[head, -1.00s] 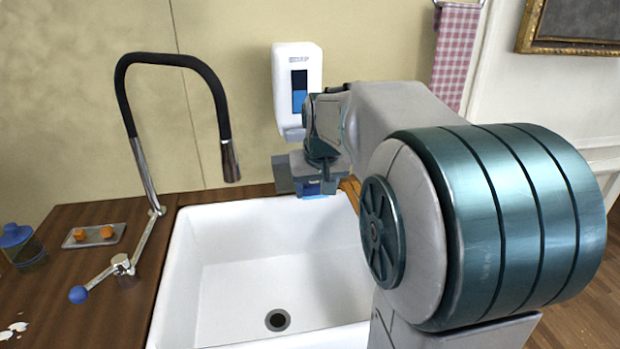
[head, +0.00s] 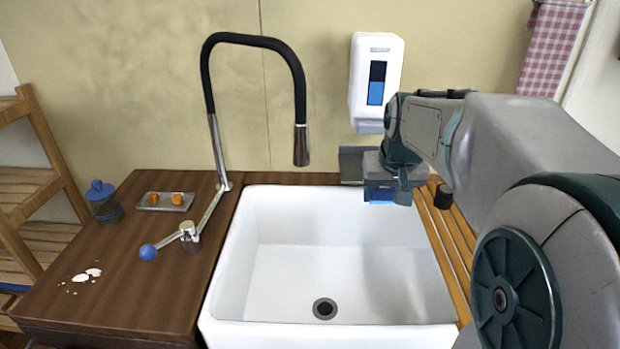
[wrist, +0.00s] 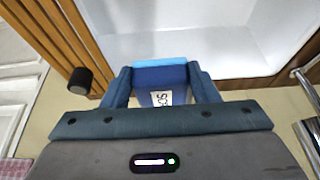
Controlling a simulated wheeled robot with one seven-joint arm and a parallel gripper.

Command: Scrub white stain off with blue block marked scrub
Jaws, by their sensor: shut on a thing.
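The white stain (head: 88,275) is a few splotches and specks on the dark wooden counter (head: 130,285), left of the sink. My gripper (head: 382,196) is above the far right part of the sink, well to the right of the stain. It is shut on the blue block (wrist: 160,84), which has a lighter blue edge and a white label with partly visible letters. In the wrist view my gripper (wrist: 158,88) has a finger on each side of the block. In the head view only a bit of blue shows below the gripper.
The white sink (head: 222,270) has a tall black faucet (head: 208,85) and a blue-knobbed lever (head: 148,252) between stain and gripper. A tray with orange pieces (head: 165,201) and a blue-lidded jar (head: 104,203) stand behind the stain. A soap dispenser (head: 362,108) hangs behind my gripper.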

